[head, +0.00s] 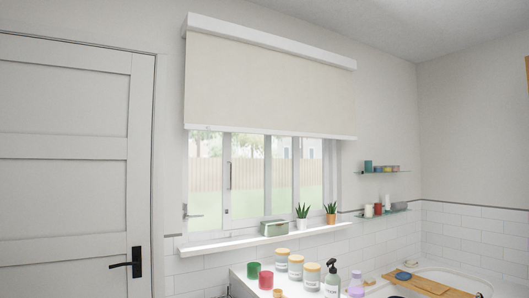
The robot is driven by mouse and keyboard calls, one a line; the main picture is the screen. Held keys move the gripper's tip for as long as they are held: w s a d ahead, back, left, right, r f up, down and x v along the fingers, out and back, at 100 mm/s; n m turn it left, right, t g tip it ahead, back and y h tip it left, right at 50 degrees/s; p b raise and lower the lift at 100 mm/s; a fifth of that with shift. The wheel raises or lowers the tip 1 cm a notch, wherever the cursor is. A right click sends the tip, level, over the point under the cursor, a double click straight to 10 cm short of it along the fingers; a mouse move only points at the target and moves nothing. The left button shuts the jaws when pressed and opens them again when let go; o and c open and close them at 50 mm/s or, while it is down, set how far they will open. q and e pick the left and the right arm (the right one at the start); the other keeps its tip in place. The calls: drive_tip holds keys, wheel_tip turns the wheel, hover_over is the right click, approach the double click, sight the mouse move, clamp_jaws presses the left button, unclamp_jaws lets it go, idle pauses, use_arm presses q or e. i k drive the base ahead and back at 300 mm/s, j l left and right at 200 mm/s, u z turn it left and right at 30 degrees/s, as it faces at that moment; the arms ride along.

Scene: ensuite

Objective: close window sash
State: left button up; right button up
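The window (268,178) is in the middle of the head view, with white upright frame members and several glass panes. A fence and greenery show through the glass. A small lever handle (192,215) is low on its left side, and a thin upright handle (229,176) is on the frame member right of it. I cannot tell from this view which sash stands open or how far. A cream roller blind (268,85) hides the window's upper part. Neither of my grippers is in view.
The white sill (215,246) holds a green box (274,228) and two potted plants (302,216). Jars (295,267) and bottles (332,279) stand on a white surface below. A closed-looking door (65,170) is at left. Small shelves (382,172) and a bath (455,278) are at right.

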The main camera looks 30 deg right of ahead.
sight(227, 223)
drive_tip(key=i+j+z, duration=0.15)
drive_tip(key=i, duration=0.4)
drive_tip(key=i+j+z, duration=0.15)
drive_tip(key=i+j, duration=0.2)
drive_tip(key=i, duration=0.15)
drive_tip(key=i+j+z, duration=0.15)
drive_tip(key=i+j, duration=0.2)
drive_tip(key=i, duration=0.2)
